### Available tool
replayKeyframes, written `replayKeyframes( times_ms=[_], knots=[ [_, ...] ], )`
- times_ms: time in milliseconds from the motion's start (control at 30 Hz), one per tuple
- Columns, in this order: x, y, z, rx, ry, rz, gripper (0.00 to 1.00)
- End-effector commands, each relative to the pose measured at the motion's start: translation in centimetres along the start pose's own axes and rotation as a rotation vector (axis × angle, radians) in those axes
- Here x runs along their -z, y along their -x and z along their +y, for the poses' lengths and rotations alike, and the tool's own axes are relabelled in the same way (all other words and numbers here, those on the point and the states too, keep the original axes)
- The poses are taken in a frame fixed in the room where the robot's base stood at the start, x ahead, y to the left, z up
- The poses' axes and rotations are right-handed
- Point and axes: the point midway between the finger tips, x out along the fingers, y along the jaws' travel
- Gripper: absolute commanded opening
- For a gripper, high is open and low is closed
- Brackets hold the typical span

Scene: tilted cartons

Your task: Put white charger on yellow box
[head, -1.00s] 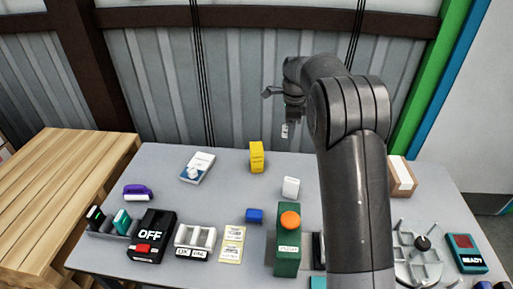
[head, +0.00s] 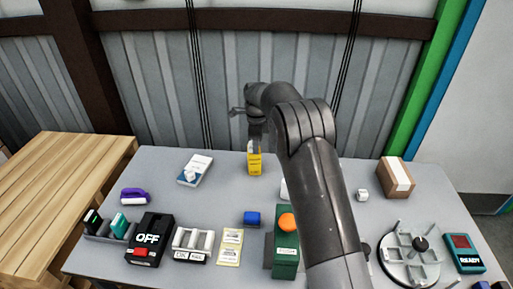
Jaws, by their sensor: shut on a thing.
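The yellow box (head: 255,167) stands upright near the back middle of the table. My gripper (head: 255,140) is directly above it in the picture, pointing down. It is shut on a small white thing, which I take to be the white charger (head: 254,148). The charger shows only as a pale patch at the top of the yellow box. I cannot tell whether it touches the box. The fingers are small and partly dark in this view.
A white block (head: 284,188) is partly hidden by my arm. A white cube (head: 362,195) and a brown carton (head: 397,177) stand to the right. A blue-and-white box (head: 195,170) lies to the left. A green box with orange button (head: 286,245) stands in front.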

Motion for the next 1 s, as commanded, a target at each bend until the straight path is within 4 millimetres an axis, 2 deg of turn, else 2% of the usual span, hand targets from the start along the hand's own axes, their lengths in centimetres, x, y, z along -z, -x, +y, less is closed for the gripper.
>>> replayKeyframes(
  times_ms=[100, 467, 500, 733, 1000],
  knots=[
    [0.1, -1.5, 0.0, -0.001, 0.0, 0.0, 0.07],
    [0.1, -1.9, 0.0, -0.001, 0.0, 0.001, 0.07],
    [0.0, -1.9, 0.0, 0.0, 0.0, 0.0, 0.33],
    [0.1, -1.9, 0.0, 0.0, 0.0, 0.0, 0.52],
    [0.1, -1.7, 0.0, 0.001, 0.0, 0.0, 0.52]
  ],
)
